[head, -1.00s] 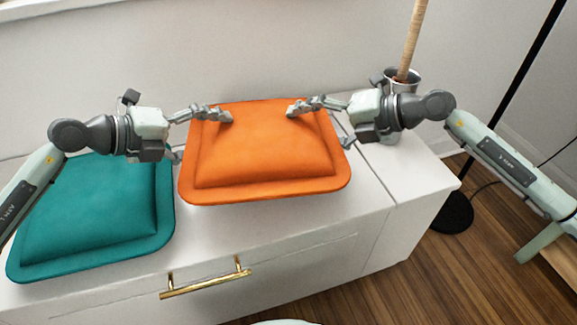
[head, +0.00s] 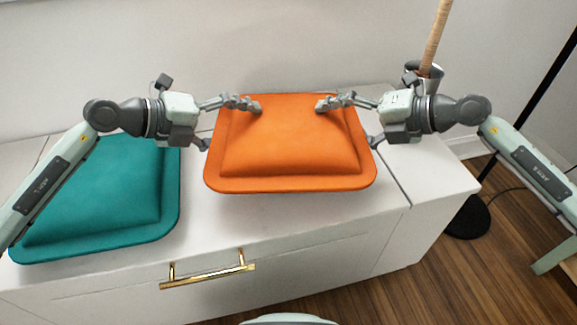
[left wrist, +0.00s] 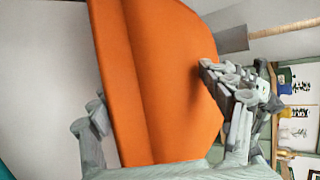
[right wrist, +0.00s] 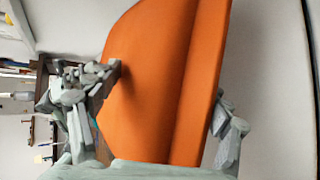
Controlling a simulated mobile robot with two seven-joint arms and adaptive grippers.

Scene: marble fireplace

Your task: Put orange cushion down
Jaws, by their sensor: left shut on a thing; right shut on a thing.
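The orange cushion (head: 290,147) is held between my two grippers over the white cabinet top, in the middle of the head view. My left gripper (head: 232,122) is shut on its left side, one finger over the top face and one at the edge. My right gripper (head: 348,120) is shut on its right side in the same way. The cushion also fills the middle of the left wrist view (left wrist: 165,80) and the right wrist view (right wrist: 165,85). Whether its underside touches the cabinet top is hard to tell.
A teal cushion (head: 100,195) lies on the white cabinet (head: 230,225) to the left, partly behind my left arm. A metal container (head: 430,72) with a wooden stick stands at the right end. A gold handle (head: 207,270) is on the cabinet front. A black lamp base (head: 468,218) stands on the floor.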

